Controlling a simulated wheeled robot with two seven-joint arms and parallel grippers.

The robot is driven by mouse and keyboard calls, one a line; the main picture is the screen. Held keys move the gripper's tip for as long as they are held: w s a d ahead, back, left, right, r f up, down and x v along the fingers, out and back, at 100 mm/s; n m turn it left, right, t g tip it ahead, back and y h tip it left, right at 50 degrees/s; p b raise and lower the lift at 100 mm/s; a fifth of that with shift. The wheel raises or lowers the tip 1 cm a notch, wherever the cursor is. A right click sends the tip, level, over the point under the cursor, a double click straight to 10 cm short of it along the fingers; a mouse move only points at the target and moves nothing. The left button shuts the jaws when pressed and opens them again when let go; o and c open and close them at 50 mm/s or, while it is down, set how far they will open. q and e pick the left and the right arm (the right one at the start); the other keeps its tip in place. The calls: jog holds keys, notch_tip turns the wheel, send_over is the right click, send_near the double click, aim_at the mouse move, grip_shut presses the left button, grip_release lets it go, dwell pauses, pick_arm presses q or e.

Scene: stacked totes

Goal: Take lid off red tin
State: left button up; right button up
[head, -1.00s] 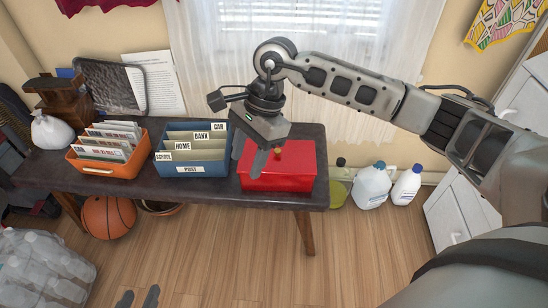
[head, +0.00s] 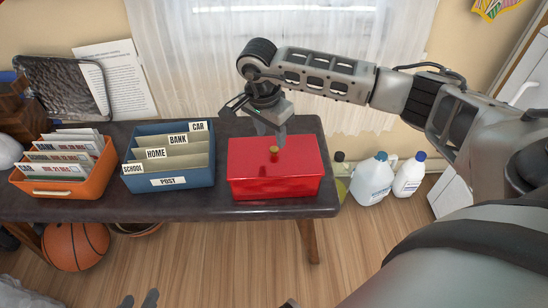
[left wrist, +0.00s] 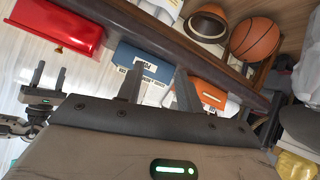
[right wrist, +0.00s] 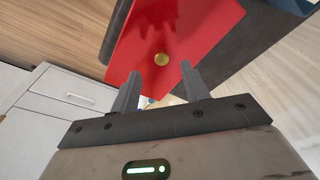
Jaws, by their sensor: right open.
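The red tin (head: 250,182) stands on the right end of the dark table with its lid (head: 300,152) on. A small gold knob (head: 274,151) sits mid-lid. My right gripper (head: 271,138) is over the lid, just behind the knob in the head view. In the right wrist view the gold knob (right wrist: 160,59) lies just beyond and between the open, empty fingertips (right wrist: 160,72). Whether they touch the lid is unclear. My left gripper (head: 138,300) shows only its fingertips at the bottom edge; the left wrist view shows its fingers (left wrist: 158,80) apart and empty.
A blue post sorter (head: 168,182) stands left of the tin, then an orange letter box (head: 60,186). Jugs (head: 372,180) stand on the floor right of the table (head: 110,205). A basketball (head: 75,246) lies below. Open floor lies in front.

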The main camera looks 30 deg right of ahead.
aim_at(274, 149)
jog(key=f, duration=0.1)
jog(key=f+b, duration=0.1)
jog(key=f, duration=0.1)
jog(key=d+f, duration=0.1)
jog(key=f, duration=0.1)
jog(key=shift+w+f, duration=0.25)
jog(key=shift+d, duration=0.1)
grip_shut()
